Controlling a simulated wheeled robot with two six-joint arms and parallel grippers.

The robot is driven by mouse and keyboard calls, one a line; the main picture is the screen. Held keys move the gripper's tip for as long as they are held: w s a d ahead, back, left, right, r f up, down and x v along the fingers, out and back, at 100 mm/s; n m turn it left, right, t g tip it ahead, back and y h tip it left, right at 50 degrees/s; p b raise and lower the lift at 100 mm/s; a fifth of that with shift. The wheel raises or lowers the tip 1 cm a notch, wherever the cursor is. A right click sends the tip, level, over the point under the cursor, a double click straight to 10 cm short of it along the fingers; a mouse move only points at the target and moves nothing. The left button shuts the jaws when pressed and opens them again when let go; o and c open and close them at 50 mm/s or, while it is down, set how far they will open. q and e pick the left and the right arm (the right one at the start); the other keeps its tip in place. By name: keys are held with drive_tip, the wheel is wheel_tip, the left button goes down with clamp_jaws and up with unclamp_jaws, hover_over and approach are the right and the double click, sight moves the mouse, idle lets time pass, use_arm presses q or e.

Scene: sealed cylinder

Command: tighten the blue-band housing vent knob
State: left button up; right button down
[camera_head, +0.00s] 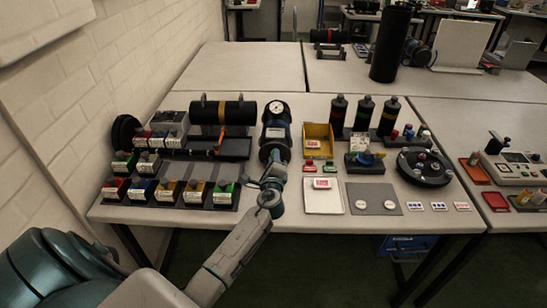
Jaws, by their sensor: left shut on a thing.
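A dark upright-looking housing with a blue band (276,133) and a pale round gauge face at its far end is at the middle of the near table. My left gripper (272,170) is at the near end of this housing, with its arm reaching in from the lower left. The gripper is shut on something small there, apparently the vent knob. The knob itself is hidden by the fingers, so its turn position cannot be seen. My right gripper is not in view.
A black cylinder with a yellow band (240,113) lies in a stand left of the housing. Colored bins (169,192) stand at the front left. A yellow bin (318,136), dark bottles (363,114) and a round black tray (424,174) are to the right.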

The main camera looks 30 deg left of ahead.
use_arm(q)
drive_tip(key=shift+d+m+p, duration=0.15)
drive_tip(key=shift+m+p, duration=3.35)
drive_tip(key=shift+m, duration=4.3)
drive_tip(key=o, duration=1)
drive_tip(key=b+v, duration=0.1)
drive_tip(key=v, duration=0.9)
drive_tip(key=shift+s+d+b, duration=0.2)
drive_tip(key=shift+s+b, duration=0.1)
drive_tip(key=shift+b, duration=0.05)
drive_tip(key=shift+a, duration=0.1)
